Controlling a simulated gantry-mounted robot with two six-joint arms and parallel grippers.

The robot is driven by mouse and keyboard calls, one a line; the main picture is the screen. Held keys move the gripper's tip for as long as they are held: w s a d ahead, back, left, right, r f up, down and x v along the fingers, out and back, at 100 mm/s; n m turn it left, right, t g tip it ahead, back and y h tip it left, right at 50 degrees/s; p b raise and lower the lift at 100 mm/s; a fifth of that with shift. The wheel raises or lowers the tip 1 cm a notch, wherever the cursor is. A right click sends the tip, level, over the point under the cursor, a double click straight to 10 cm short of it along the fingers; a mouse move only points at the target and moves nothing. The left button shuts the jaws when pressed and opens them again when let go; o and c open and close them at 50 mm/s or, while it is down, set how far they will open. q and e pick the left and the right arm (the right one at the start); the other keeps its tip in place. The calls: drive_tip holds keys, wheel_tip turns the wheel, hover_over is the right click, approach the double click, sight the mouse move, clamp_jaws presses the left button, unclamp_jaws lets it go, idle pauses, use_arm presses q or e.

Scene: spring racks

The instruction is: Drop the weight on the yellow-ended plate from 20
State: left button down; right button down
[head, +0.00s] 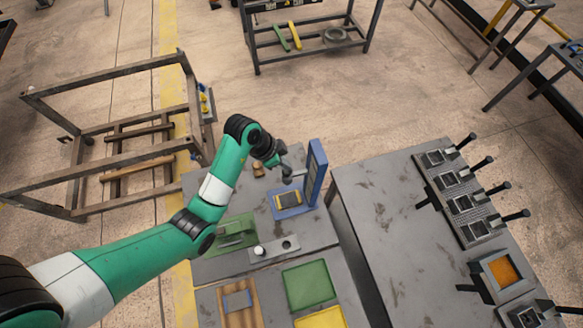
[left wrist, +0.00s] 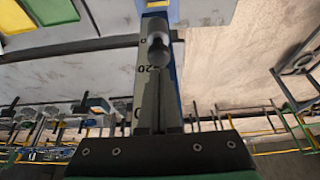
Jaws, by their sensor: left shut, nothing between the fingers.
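The plate with yellow ends (head: 288,199) and a dark middle lies on the blue base of a stand. The stand's upright scale board (head: 316,172) rises at its right. My left gripper (head: 287,178) is shut above the plate, beside the board. In the left wrist view its fingers (left wrist: 158,78) are together, with the mark 20 beside them. A grey rounded metal piece, seemingly the weight (left wrist: 157,42), shows just past the fingertips; I cannot tell whether it touches them. A bit of the yellow end (left wrist: 158,4) shows beyond it. My right gripper is out of view.
A grey block (head: 287,245) with a pale knob, a green fixture (head: 235,233), a green tray (head: 309,285) and a wooden tray (head: 240,302) stand nearer. A small brown piece (head: 258,170) lies behind left. A table with a lever rack (head: 462,204) is right.

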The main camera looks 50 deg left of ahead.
sight(295, 174)
use_arm(q)
drive_tip(key=shift+f, duration=0.1)
drive_tip(key=shift+f+b, duration=1.3)
drive_tip(key=shift+r, duration=0.2)
